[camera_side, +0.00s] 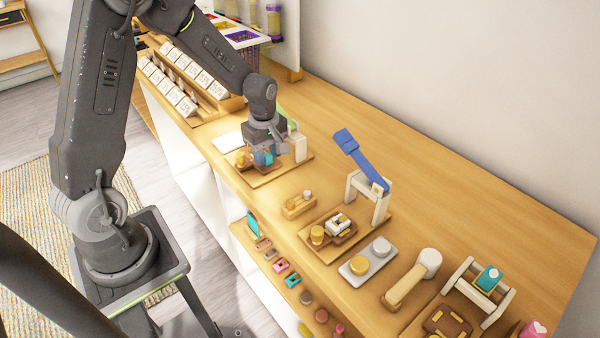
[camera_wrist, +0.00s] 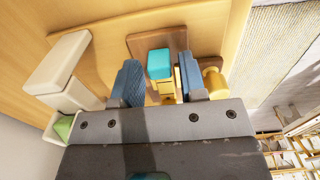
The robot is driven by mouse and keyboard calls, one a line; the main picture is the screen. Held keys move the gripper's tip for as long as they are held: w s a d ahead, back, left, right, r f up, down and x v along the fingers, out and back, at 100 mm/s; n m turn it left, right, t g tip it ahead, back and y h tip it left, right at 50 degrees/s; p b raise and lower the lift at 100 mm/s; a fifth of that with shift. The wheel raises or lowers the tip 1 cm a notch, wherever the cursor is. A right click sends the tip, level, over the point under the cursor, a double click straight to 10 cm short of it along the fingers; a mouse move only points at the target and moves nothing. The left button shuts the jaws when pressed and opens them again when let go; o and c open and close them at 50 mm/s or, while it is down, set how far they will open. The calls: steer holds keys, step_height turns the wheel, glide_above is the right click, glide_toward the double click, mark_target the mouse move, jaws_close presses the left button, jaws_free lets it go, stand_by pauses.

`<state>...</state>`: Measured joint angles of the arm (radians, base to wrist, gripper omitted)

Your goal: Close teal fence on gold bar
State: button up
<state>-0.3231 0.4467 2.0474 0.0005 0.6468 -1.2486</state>
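The teal fence (camera_wrist: 159,63) shows in the wrist view as a small teal block at the end of the gold bar (camera_wrist: 166,86), over a brown wooden board (camera_wrist: 140,46). My gripper (camera_wrist: 160,84) has its two blue fingers apart, one on each side of the teal and gold parts. A small gap shows on the right; I cannot tell whether the left finger touches. In the side view my gripper (camera_side: 264,158) is low over the board (camera_side: 262,178) and hides most of the fence and bar.
A gold cylinder (camera_wrist: 214,82) stands just outside one finger. A white press (camera_wrist: 68,75) with a green part (camera_wrist: 64,127) stands on the other side. In the side view, a press with a raised blue lever (camera_side: 362,160) and several wooden boards line the counter. The counter's back strip is clear.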

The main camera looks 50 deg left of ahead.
mark_target(267, 154)
steer(key=shift+r, duration=0.1)
steer(key=shift+r, duration=2.9)
